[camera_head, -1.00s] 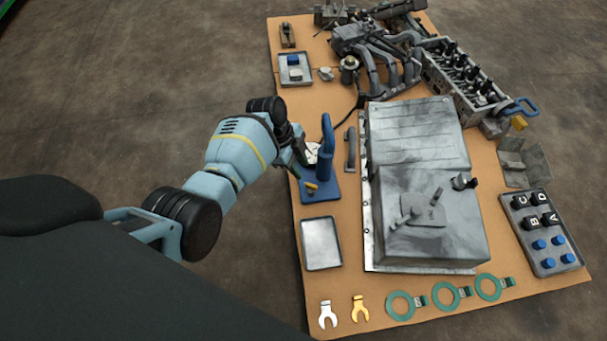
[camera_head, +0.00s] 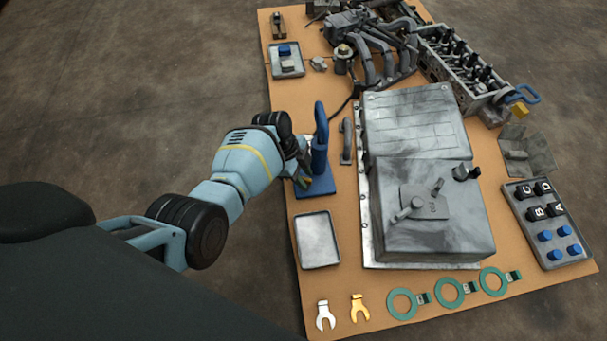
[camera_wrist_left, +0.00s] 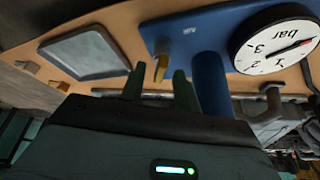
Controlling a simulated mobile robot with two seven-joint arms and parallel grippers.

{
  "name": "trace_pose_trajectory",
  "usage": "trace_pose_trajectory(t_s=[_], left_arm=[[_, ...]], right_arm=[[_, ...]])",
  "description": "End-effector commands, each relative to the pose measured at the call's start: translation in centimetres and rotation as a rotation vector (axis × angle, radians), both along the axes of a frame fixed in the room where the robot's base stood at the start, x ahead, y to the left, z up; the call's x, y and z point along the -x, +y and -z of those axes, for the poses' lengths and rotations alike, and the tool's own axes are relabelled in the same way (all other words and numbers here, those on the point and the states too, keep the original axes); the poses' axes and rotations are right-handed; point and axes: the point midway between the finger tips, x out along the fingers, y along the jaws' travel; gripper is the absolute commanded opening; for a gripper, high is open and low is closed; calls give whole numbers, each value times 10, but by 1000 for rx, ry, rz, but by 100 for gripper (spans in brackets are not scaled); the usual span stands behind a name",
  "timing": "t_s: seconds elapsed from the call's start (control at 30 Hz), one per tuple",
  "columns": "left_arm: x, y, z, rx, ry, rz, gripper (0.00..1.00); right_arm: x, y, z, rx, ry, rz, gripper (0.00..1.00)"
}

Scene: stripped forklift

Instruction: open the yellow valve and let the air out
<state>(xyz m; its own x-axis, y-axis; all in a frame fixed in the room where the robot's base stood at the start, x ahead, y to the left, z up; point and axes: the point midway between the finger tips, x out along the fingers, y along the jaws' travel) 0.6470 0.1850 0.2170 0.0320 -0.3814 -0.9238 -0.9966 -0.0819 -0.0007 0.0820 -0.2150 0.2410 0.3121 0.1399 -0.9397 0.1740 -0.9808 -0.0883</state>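The yellow valve (camera_wrist_left: 161,66) is a small lever on the blue stand (camera_wrist_left: 190,32), seen in the left wrist view. In the head view the stand's blue base (camera_head: 322,183) and post (camera_head: 320,140) show, but my gripper hides the valve. A round white gauge (camera_wrist_left: 262,58) marked "bar", with a red needle, sits beside the post; I cannot read its value surely. My left gripper (camera_wrist_left: 158,80) is open, its two green fingers apart, with the valve appearing between and just beyond the tips. Contact cannot be told. My right gripper is in neither view.
An empty grey tray (camera_head: 318,241) lies in front of the stand. A large grey metal cover (camera_head: 435,215) and a small dark handle (camera_head: 346,141) are to its right. Two open-ended pieces (camera_head: 325,316) and green rings (camera_head: 402,304) lie at the front edge.

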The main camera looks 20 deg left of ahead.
Motion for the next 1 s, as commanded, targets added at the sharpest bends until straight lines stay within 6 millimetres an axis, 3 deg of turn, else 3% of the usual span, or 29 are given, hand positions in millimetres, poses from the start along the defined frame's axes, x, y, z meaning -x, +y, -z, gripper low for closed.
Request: trace_pose_trajectory(t_s=[0.1,0.33,0.67,1.0], left_arm=[[0,0,0,0,0,0,30],[0,0,0,0,1,0,0],[1,0,0,-1,1,-22,0],[3,0,-2,-1,1,-208,0]], right_arm=[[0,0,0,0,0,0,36],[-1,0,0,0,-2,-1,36],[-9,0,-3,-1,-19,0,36],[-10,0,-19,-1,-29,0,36]])
